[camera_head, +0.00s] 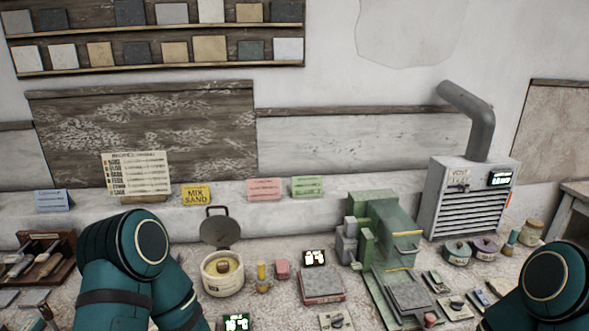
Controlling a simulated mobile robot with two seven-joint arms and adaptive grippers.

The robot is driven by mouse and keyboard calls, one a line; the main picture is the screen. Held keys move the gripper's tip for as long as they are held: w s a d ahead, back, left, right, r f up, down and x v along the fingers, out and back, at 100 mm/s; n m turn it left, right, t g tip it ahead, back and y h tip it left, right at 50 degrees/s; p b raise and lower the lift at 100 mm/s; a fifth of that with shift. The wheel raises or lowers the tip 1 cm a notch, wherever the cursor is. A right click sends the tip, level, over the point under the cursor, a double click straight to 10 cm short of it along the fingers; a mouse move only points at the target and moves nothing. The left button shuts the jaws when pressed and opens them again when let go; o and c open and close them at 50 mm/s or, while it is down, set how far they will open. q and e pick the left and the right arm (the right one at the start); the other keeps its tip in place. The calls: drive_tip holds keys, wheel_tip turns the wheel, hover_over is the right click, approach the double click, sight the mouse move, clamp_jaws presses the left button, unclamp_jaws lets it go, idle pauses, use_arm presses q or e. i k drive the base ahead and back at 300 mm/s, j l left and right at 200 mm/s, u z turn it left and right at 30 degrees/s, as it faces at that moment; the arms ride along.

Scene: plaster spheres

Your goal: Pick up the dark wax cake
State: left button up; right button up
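I cannot make out for certain which thing is the dark wax cake. A small reddish block (282,269) lies on the bench, right of a little yellow-topped piece (262,276). A cream round pot (223,281) stands left of them, with its dark lid raised and yellowish matter inside. Several small dark and grey pieces (456,307) lie at the right front, too small to tell apart. Teal links of my two arms show at the lower left and lower right. Neither of my grippers is in view.
A green machine (380,228) stands right of centre, beside a grey vented unit (465,195) with a pipe. Two lidded pots (457,252) and jars stand at the right. A rack of brushes (40,258) is at the left. Cards line the back ledge. The bench is crowded.

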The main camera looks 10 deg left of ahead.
sight(223, 266)
drive_tip(key=i+j+u, duration=0.1)
drive_tip(key=u, duration=0.25)
drive_tip(key=i+j+u, duration=0.1)
drive_tip(key=u, duration=0.25)
drive_tip(key=i+u, duration=0.15)
drive_tip(key=u, duration=0.2)
